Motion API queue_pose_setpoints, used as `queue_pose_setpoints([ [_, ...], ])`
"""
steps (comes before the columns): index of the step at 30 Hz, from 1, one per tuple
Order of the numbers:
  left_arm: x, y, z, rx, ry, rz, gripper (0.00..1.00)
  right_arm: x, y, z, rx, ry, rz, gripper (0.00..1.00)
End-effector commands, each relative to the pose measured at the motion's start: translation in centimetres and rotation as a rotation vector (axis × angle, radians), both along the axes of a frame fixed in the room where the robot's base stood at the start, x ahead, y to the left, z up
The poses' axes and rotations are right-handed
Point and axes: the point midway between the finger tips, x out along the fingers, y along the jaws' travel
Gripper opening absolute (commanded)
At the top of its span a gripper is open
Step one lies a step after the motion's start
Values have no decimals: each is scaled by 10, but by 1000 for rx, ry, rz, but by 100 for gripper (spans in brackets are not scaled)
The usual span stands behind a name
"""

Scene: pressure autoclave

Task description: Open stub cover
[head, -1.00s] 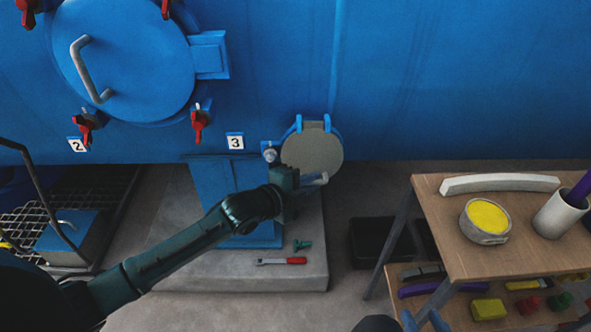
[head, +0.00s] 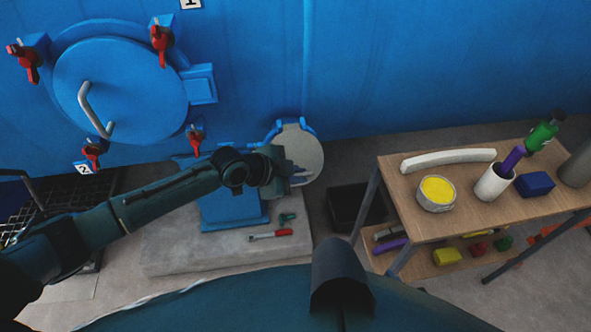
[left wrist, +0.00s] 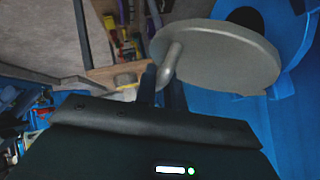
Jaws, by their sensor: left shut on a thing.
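The stub cover (head: 305,148) is a grey round disc at the blue vessel's wall in the head view, with blue brackets at its upper edge. In the left wrist view the cover (left wrist: 225,55) shows at an angle, with a grey bar handle (left wrist: 172,62) standing out from its face. It is tilted in front of a blue ring (left wrist: 292,30), with a gap visible between them. My left gripper (head: 292,177) is at the cover's lower edge, shut on the handle. Its fingers (left wrist: 160,85) show at the handle's end. My right gripper is not in view.
A large round blue door (head: 120,90) with red clamps is at the upper left. A concrete plinth (head: 180,245) below holds a red-handled tool (head: 270,235) and a small green piece (head: 287,217). A wooden table (head: 400,190) with several objects stands at right. A black bin (head: 352,207) sits between.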

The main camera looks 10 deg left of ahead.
Motion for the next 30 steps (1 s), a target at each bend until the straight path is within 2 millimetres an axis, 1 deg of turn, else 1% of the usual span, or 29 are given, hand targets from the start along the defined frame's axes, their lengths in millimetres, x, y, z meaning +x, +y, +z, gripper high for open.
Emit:
queue_pose_setpoints([
  [1,2,1,10,-10,40,1,0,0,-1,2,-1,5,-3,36],
  [8,1,0,36,-74,250,2,0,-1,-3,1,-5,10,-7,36],
  [18,7,1,73,-158,528,0,0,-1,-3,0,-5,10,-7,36],
  [24,12,3,87,-191,642,2,0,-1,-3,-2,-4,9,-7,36],
  [30,16,4,96,-210,708,1,0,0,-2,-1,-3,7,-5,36],
])
